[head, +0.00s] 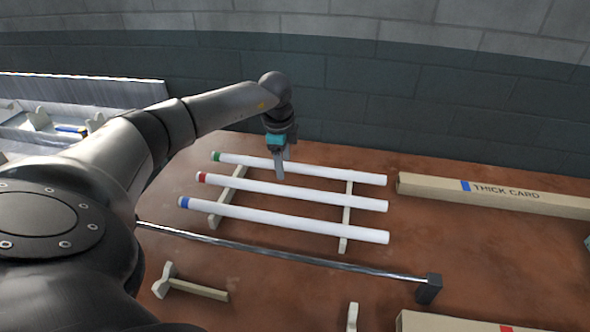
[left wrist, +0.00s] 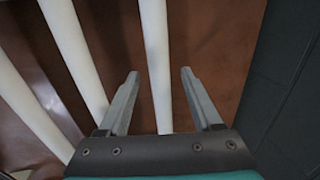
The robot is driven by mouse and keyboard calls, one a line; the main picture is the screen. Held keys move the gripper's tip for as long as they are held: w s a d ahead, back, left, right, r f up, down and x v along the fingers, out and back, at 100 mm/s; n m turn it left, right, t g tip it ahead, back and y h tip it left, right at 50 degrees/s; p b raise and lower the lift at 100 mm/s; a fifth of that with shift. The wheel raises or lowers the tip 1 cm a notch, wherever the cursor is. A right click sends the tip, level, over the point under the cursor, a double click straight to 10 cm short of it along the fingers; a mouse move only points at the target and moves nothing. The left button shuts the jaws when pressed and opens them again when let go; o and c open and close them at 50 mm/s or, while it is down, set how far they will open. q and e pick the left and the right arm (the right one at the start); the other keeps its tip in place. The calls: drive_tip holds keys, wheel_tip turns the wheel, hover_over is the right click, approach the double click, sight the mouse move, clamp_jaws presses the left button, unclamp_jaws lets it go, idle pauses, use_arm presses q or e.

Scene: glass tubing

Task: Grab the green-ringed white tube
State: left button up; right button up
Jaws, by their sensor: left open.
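The green-ringed white tube (head: 330,172) is the rearmost of three white tubes lying side by side across two pale supports. Its green ring (head: 216,156) is at its left end. My left gripper (head: 280,176) is open and points down at this tube, left of its middle. In the left wrist view the tube (left wrist: 156,50) passes between the open fingers (left wrist: 160,73), nearer the left finger. I cannot tell how far the fingertips are above it. My right gripper's fingers are not seen.
The red-ringed tube (head: 300,193) and blue-ringed tube (head: 290,221) lie in front. A metal rod (head: 290,250) runs ahead of them. A "THICK CARD" box (head: 430,186) lies at right, a wall (head: 400,110) stands behind, and a grey tray (head: 90,90) is at left.

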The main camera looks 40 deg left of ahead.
use_arm(q)
clamp_jaws()
idle(0.5)
